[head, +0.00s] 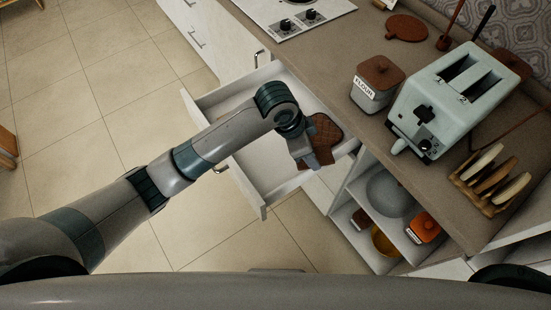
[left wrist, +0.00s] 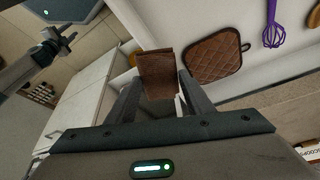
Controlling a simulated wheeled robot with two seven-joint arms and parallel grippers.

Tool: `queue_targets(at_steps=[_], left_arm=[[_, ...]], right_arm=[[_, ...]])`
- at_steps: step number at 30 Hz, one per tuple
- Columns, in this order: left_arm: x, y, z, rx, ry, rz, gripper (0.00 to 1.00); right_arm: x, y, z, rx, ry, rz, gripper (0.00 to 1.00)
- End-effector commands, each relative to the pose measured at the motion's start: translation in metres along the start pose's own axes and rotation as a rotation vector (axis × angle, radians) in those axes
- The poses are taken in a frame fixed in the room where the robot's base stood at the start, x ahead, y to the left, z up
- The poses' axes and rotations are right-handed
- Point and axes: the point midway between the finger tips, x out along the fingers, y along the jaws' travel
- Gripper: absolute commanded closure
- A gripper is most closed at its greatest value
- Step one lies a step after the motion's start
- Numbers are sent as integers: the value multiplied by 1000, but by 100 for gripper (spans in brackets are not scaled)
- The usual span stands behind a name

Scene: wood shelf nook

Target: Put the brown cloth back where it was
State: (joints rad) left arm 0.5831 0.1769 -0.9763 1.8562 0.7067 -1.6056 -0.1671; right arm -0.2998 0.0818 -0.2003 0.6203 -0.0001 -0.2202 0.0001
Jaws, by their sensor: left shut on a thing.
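My left gripper (head: 310,160) is over the open white drawer (head: 232,150), reaching in from the left. In the left wrist view its two fingers (left wrist: 160,88) are shut on the brown cloth (left wrist: 158,70), which shows as a folded rectangular piece between them. In the head view the gripper and wrist hide most of the cloth, and I cannot tell whether it touches the drawer floor. A brown quilted pot holder (left wrist: 215,58) lies in the drawer beside the cloth; it also shows in the head view (head: 325,130).
A purple whisk (left wrist: 272,32) lies near the pot holder. On the counter stand a flour jar (head: 378,80), a pale toaster (head: 450,95) and a toast rack (head: 490,180). An open shelf below holds a grey bowl (head: 388,193) and an orange container (head: 425,227). The drawer's left part looks bare.

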Motion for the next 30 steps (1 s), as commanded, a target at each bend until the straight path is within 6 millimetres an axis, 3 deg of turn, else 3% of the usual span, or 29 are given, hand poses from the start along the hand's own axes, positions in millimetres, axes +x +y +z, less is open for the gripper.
queue_targets(at_steps=[15,21,30], left_arm=[[18,-47,91,-3,-3,0,74],[22,-54,102,0,-1,-1,74],[23,-54,102,0,0,-1,74]], right_arm=[[-32,-4,-4,2,1,-4,69],[-34,-3,-4,2,0,-4,69],[-34,-3,-3,2,0,-3,69]])
